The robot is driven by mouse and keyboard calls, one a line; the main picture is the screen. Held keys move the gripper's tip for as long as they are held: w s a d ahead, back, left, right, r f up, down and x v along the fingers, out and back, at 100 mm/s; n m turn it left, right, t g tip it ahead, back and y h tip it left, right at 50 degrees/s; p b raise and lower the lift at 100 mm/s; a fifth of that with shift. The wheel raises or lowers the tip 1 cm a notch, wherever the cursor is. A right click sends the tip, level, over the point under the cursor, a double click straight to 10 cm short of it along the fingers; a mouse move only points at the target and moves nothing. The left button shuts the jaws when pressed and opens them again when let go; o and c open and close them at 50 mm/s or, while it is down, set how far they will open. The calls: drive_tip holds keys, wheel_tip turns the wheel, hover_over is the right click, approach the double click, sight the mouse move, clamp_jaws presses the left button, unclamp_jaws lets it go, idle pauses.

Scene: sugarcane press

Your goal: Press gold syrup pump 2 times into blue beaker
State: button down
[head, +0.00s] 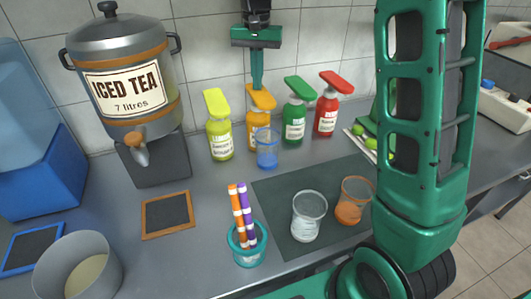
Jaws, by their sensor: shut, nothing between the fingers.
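The gold syrup pump bottle (254,119) stands at the back of the counter between the yellow-green and dark green bottles. Its gold pump head (262,100) is on top. My gripper (257,84) is shut and empty, pointing down, with its tips at or just over the gold pump head; I cannot tell whether they touch. The blue beaker (267,150) stands upright right in front of the gold bottle, below its spout, and hides part of it. I cannot make out any syrup in the beaker.
A yellow-green pump bottle (219,130), a dark green one (296,115) and a red one (327,108) flank the gold bottle. A clear cup (308,218) and an orange cup (354,203) stand on the dark mat (285,186). The iced tea dispenser (125,75) is at left.

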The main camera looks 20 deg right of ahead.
drive_tip(key=shift+f, duration=1.3)
drive_tip(key=shift+r, duration=2)
drive_tip(key=shift+f, duration=0.2)
drive_tip(key=shift+f, duration=1.8)
drive_tip(key=shift+r, duration=2)
